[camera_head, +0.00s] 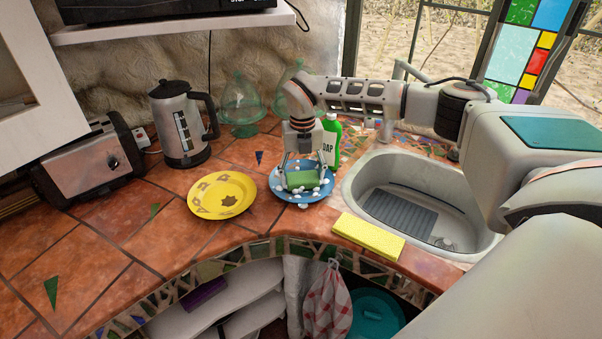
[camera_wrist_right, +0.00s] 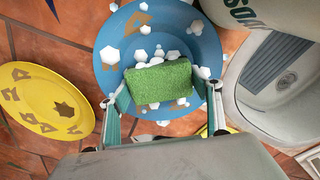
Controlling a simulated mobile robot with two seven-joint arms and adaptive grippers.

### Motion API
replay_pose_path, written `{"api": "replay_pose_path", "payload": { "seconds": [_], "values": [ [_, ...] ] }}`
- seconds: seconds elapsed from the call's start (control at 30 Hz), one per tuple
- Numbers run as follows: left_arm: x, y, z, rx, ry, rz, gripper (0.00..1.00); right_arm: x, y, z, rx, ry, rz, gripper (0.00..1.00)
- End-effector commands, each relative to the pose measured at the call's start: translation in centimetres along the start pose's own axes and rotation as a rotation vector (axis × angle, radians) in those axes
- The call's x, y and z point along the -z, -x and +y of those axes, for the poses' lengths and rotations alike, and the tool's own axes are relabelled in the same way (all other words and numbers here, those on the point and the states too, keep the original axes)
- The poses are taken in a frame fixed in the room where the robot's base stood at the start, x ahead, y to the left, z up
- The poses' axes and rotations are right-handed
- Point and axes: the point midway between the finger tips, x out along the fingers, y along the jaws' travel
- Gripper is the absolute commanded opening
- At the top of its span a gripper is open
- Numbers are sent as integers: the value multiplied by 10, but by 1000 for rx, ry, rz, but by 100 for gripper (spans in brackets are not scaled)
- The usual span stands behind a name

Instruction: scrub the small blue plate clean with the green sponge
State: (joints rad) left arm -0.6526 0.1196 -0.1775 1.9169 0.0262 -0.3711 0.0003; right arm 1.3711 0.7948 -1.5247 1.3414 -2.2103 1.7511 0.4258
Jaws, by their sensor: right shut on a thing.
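The small blue plate (camera_head: 302,194) lies on the tiled counter left of the sink; it also shows in the right wrist view (camera_wrist_right: 110,70). White foam blobs and some brown stains are on it. The green sponge (camera_head: 302,180) is on or just above the plate; contact cannot be told. It fills the middle of the right wrist view (camera_wrist_right: 158,84). My right gripper (camera_head: 301,172) reaches down from above, shut on the sponge, with one finger at each end of it. My left gripper is not in view.
A stained yellow plate (camera_head: 228,193) lies left of the blue plate. A green soap bottle (camera_head: 331,135) stands close behind it. A yellow sponge (camera_head: 368,237) lies by the sink (camera_head: 352,190). A kettle (camera_head: 181,130), toaster (camera_head: 82,165) and glass domes (camera_head: 240,103) stand farther back.

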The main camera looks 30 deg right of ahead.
Motion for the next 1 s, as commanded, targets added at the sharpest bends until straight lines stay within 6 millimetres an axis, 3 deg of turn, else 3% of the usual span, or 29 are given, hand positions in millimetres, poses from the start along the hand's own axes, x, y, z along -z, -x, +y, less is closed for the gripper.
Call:
{"api": "replay_pose_path", "payload": {
  "seconds": [0.2,0.5,1.0],
  "values": [
    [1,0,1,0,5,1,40,12,-1,-1,2,0,3,46],
    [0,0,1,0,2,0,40,12,0,0,1,0,3,46],
    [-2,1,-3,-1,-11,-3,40,-22,0,1,1,-1,0,46]
  ]
}}
